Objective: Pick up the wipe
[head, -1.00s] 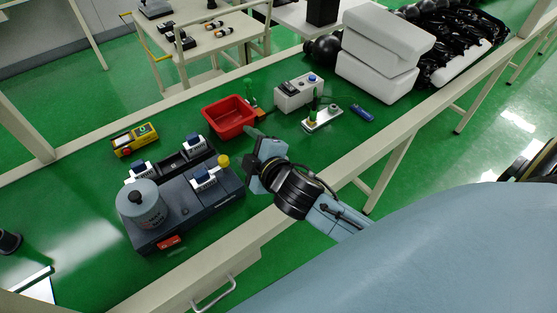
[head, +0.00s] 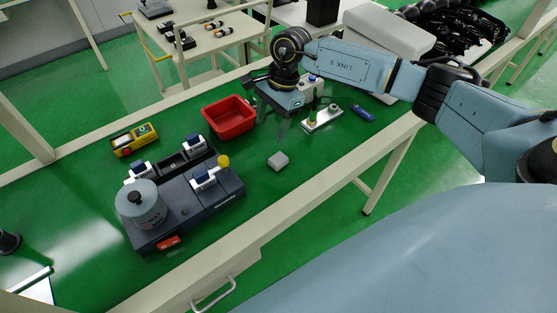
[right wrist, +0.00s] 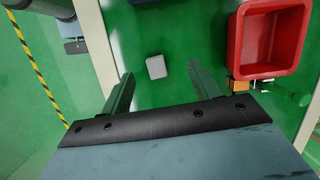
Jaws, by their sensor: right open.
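The wipe (head: 278,161) appears to be the small pale grey block lying on the green tabletop, right of the dark grey device. It also shows in the right wrist view (right wrist: 156,67), between the fingers in the picture. My right gripper (head: 284,124) is open and empty, pointing down above the table, behind the wipe in the head view. Its two fingers stand apart in the right wrist view (right wrist: 160,72). The wipe is not touched by them. My left gripper is not in view.
A red bin (head: 229,117) stands left of the right gripper. The dark device base (head: 187,209) with a grey canister (head: 140,203) stands left of the wipe. A small metal fixture (head: 322,118) and a blue item (head: 363,113) lie to the right. Green table around the wipe is clear.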

